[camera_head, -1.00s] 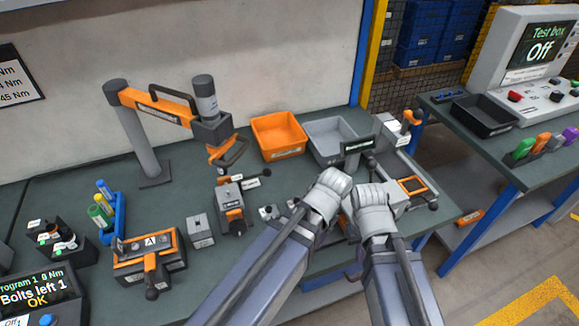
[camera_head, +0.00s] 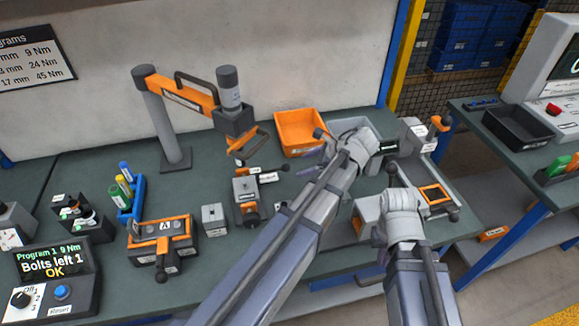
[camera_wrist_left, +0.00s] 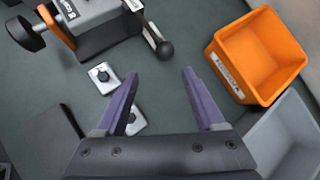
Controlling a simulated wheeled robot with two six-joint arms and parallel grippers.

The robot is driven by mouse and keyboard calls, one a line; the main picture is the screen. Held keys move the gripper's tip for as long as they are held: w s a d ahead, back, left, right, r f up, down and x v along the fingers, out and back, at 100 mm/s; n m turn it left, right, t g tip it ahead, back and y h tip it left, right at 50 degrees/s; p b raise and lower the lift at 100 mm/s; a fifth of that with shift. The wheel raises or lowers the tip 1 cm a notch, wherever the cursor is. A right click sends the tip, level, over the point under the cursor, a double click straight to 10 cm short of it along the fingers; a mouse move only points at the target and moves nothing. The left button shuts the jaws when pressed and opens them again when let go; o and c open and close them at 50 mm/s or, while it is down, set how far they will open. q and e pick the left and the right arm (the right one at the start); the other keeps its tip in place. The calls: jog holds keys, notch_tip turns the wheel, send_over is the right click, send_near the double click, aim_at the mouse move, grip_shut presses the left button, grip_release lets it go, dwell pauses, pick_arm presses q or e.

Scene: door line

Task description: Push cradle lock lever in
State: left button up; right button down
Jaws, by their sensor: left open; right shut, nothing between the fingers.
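The likely cradle is a grey block with orange parts (camera_head: 248,197) on the bench, left of the bins. A black-knobbed lever (camera_head: 284,168) sticks out at its right. In the left wrist view the block (camera_wrist_left: 97,22) is at top left and a ball-ended lever (camera_wrist_left: 158,40) points down from it. I cannot tell whether this is the lock lever. My left gripper (camera_wrist_left: 160,73) is open and empty, apart from the lever.
An orange bin (camera_head: 299,133) and a grey bin (camera_head: 371,127) stand behind. Two small grey pieces with black knobs (camera_wrist_left: 103,78) lie near the left fingers. A fixture with an orange frame (camera_head: 437,194) is at right, an orange-handled block (camera_head: 161,240) at left.

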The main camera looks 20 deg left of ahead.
aim_at(289, 166)
pick_arm(q)
jog(key=shift+m, duration=0.3)
jog(key=b+x, duration=0.1)
jog(key=x, duration=0.1)
jog(key=b+x, duration=0.4)
jog(key=x, duration=0.1)
jog(key=shift+w+a+r, duration=0.3)
jog(key=shift+w+a+f, duration=0.1)
jog(key=shift+a+f, duration=0.15)
jog(key=shift+a, duration=0.15)
jog(key=shift+c, duration=0.2)
grip_shut()
